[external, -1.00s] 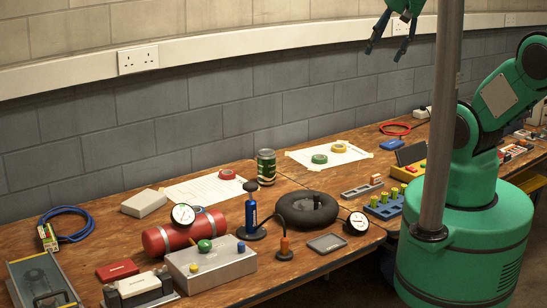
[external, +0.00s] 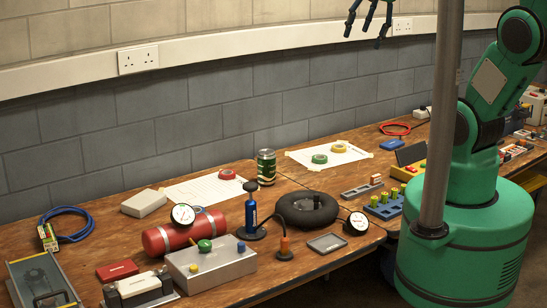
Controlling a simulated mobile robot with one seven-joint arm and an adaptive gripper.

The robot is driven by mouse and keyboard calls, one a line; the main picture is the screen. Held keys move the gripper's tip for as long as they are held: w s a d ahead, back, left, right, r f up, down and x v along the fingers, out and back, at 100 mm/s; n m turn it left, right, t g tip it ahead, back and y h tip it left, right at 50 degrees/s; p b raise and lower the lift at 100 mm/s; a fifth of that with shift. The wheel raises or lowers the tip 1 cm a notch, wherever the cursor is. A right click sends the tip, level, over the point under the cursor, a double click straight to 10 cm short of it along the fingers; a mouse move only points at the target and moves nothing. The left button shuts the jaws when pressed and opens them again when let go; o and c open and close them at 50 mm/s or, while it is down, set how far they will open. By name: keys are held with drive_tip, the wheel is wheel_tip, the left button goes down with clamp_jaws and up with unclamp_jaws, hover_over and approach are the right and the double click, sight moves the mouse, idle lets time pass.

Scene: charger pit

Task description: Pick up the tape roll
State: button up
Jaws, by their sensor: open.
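Several tape rolls lie on the bench. A green tape roll (external: 320,159) and a yellow or tan tape roll (external: 339,147) lie on a white sheet (external: 302,156) towards the back. A red tape roll (external: 228,174) lies at the edge of another white sheet (external: 188,188). The pictures do not show which one the task means. My gripper (external: 365,40) hangs high above the back of the bench, in front of the wall, with its fingers spread and empty. It is well apart from all the rolls.
A green can (external: 266,167) stands between the two sheets. A black tyre (external: 294,211), a blue pump (external: 251,214), a red cylinder (external: 160,239) and a grey control box (external: 214,267) crowd the front. A grey pole (external: 442,110) stands before my arm.

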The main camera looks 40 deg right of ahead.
drive_tip(key=w+d+f+m+g+p, duration=0.1)
drive_tip(key=w+d+f+m, duration=0.25)
drive_tip(key=w, duration=0.65)
drive_tip(key=w+d+f+m+g, duration=0.1)
drive_tip(key=w+d+f+m, duration=0.3)
drive_tip(key=w, duration=0.5)
drive_tip(key=w+d+f+m+g+p, duration=0.1)
drive_tip(key=w+d+f+m, duration=0.2)
drive_tip(key=w+m, duration=0.5)
drive_tip(key=w+d+f+m, duration=0.3)
drive_tip(key=w+d+f, duration=0.1)
drive_tip(key=f, duration=0.6)
drive_tip(key=w+d+f+m+g+p, duration=0.1)
drive_tip(key=w+d+f+m, duration=0.2)
drive_tip(key=w+f, duration=0.4)
drive_tip(key=w+d+f+m+p, duration=0.1)
drive_tip(key=w+d+f+m, duration=0.3)
drive_tip(key=f, duration=1)
drive_tip(key=shift+w+d+f+g, duration=0.25)
drive_tip(key=shift+w+d+g, duration=0.15)
drive_tip(key=shift+w+d, duration=0.55)
drive_tip(key=shift+s+d, duration=0.1)
drive_tip(key=shift+s, duration=0.05)
drive_tip(key=shift+f, duration=4.25)
drive_tip(key=shift+f, duration=0.1)
drive_tip(key=shift+f+b, duration=0.3)
drive_tip(key=shift+f, duration=2.25)
